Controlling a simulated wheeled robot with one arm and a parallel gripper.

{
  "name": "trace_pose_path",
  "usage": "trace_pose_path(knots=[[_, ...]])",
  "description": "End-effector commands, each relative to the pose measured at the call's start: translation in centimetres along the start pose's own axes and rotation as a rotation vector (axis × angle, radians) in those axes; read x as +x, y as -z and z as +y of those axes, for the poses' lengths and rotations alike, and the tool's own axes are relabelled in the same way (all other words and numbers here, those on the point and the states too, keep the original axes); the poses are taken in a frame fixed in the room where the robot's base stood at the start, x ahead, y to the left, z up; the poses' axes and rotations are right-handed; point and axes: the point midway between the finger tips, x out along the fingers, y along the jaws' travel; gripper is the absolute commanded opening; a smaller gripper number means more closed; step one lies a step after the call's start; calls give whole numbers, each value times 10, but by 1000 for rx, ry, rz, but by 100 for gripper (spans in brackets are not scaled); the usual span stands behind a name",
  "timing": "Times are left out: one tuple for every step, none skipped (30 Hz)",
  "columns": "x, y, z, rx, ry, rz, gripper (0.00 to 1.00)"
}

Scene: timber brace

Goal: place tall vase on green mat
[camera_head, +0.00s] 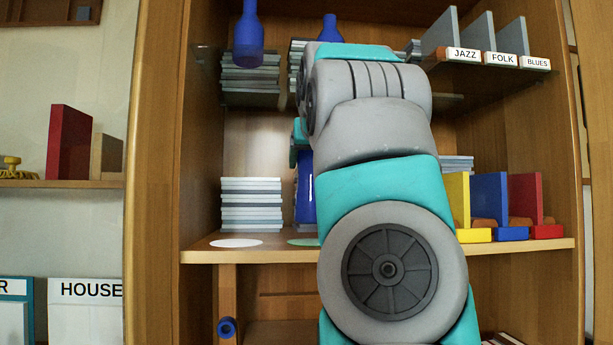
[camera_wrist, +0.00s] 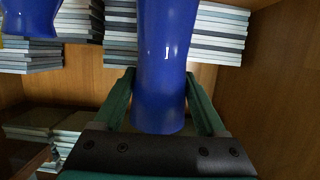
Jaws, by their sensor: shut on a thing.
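My gripper (camera_wrist: 160,78) is shut on a blue vase (camera_wrist: 164,45), with one green finger on each side of it in the wrist view. In the head view the held vase (camera_head: 306,190) shows as a dark blue strip beside my arm, which hides most of it and nearly all of the gripper. The green mat (camera_head: 303,241) lies on the middle shelf, partly covered by my arm. The vase's lower end appears just above or behind the mat; I cannot tell whether they touch.
Left of the mat are a white round mat (camera_head: 236,242) and a flat stack (camera_head: 251,203). Coloured bookends (camera_head: 490,205) stand at the right. A blue vase (camera_head: 248,40) and another (camera_head: 330,28) are at the upper shelf. The cabinet side (camera_head: 160,180) bounds the left.

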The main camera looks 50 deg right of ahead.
Motion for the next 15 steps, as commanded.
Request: trace_pose_path(knots=[[1,-7,0,-2,3,0,0],[2,-10,1,0,3,0,0],[3,-14,2,0,3,1,0],[4,-17,1,0,3,1,0],[5,-20,0,-1,4,0,0],[6,-22,0,-3,4,-2,0],[7,-24,0,-2,3,-3,0],[7,-26,0,-2,2,-3,0],[7,-28,1,0,2,-2,0],[8,-29,1,1,3,-1,0],[8,-30,1,1,3,-1,0],[8,-31,1,0,3,-1,0],[8,-32,0,0,3,-1,0],[8,-32,0,0,3,-1,0],[8,-32,0,0,2,0,0]])
